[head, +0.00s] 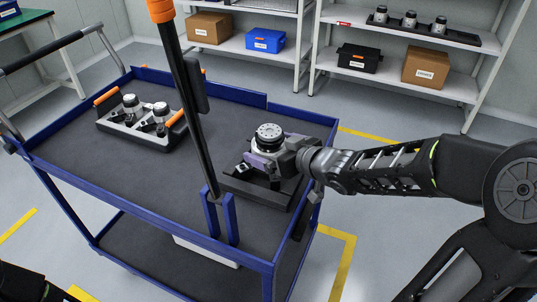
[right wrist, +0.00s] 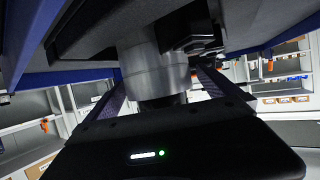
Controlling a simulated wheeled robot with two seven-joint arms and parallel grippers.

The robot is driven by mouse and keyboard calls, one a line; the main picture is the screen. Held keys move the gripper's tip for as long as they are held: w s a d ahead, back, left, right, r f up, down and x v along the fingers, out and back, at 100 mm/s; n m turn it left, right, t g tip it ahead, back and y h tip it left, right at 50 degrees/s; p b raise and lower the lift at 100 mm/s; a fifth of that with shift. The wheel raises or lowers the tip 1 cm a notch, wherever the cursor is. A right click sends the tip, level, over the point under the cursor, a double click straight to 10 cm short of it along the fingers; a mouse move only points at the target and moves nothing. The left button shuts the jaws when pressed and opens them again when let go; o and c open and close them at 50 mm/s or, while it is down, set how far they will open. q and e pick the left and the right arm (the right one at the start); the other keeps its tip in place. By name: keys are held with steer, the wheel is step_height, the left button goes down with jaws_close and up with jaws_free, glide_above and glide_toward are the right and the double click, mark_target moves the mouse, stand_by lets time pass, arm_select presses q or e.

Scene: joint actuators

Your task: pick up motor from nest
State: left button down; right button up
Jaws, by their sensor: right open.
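A silver motor with a dark, ringed top (head: 268,131) stands upright in a black nest (head: 262,193) at the right end of the cart. My right gripper (head: 262,160) comes in from the right at the motor's height, with its purple-grey fingers beside the motor's body. In the right wrist view the motor's silver body (right wrist: 158,70) lies between the two spread fingers. I cannot tell whether either finger touches it. My left gripper is not in view.
The blue-edged cart (head: 130,183) has a dark, mostly clear top. A tray with orange handles (head: 140,133) holds more motors at its far left. A black pole with an orange top (head: 183,85) rises near the nest. Shelves with boxes (head: 430,65) stand behind.

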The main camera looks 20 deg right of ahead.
steer(key=x, duration=0.4)
steer(key=shift+d+f+b, duration=0.1)
steer(key=shift+d+b, duration=0.05)
steer(key=shift+b, duration=0.15)
steer(key=shift+s, duration=0.1)
steer(key=shift+c, duration=0.2)
steer(key=c, duration=1.8)
steer(key=shift+r, duration=0.25)
steer(key=shift+c, duration=0.7)
step_height(320, 180, up, 10)
steer(key=p, duration=0.5)
